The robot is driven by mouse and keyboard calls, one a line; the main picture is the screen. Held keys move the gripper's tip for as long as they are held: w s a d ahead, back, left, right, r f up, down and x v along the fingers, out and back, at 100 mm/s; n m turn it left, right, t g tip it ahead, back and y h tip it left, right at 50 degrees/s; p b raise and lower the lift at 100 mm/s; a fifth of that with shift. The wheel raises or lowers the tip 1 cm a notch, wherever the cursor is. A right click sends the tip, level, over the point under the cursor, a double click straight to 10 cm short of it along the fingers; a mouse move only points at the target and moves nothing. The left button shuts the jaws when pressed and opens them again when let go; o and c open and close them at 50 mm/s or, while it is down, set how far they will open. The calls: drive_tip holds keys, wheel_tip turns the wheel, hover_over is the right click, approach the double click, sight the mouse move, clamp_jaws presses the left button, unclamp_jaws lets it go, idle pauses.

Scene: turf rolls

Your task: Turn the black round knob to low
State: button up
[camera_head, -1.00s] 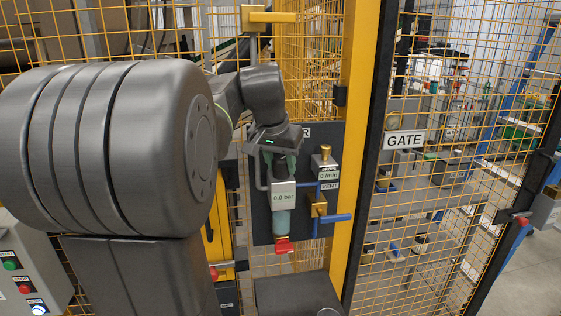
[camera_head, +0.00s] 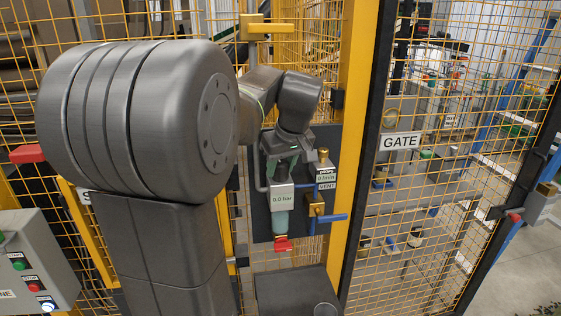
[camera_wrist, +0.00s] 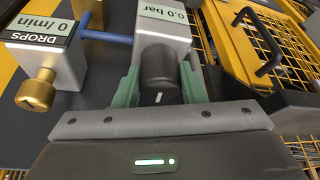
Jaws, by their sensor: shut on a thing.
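The black round knob (camera_wrist: 160,72) sits on top of the grey regulator block marked 0.0 bar (camera_wrist: 165,35). A short white mark shows on the knob's lower edge in the wrist view. My gripper (camera_wrist: 160,82) has a green finger on each side of the knob and is shut on it. In the head view, my gripper (camera_head: 282,163) comes down from above onto the regulator block (camera_head: 281,198), and its fingers hide the knob there. No "low" marking can be read in either view.
Beside the regulator are a brass DROPS knob (camera_wrist: 37,90), a VENT valve with a blue handle (camera_head: 332,218) and a red piece (camera_head: 283,243) below. A yellow post (camera_head: 355,130) and mesh GATE stand to the right. A button box (camera_head: 35,262) is at lower left.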

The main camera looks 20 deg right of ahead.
drive_tip(key=n+y, duration=0.1)
drive_tip(key=n, duration=0.2)
drive_tip(key=n+y+p, duration=0.1)
drive_tip(key=n, duration=0.2)
drive_tip(key=shift+d+r+g, duration=0.1)
drive_tip(key=shift+d+g, duration=0.05)
drive_tip(key=shift+g, duration=0.25)
idle(0.3)
drive_tip(key=o, duration=1)
drive_tip(key=shift+s+d+r, duration=0.1)
drive_tip(key=shift+d+r, duration=0.05)
drive_tip(key=shift+r, duration=0.25)
drive_tip(key=shift+s+d+r+b, duration=0.6)
drive_tip(key=shift+s+r+b, duration=0.1)
drive_tip(key=shift+s+r, duration=0.1)
drive_tip(key=s+d+b, duration=0.2)
drive_tip(key=s+d, duration=0.4)
drive_tip(key=s, duration=0.2)
drive_tip(key=shift+s+d+r, duration=0.15)
drive_tip(key=shift+s, duration=0.2)
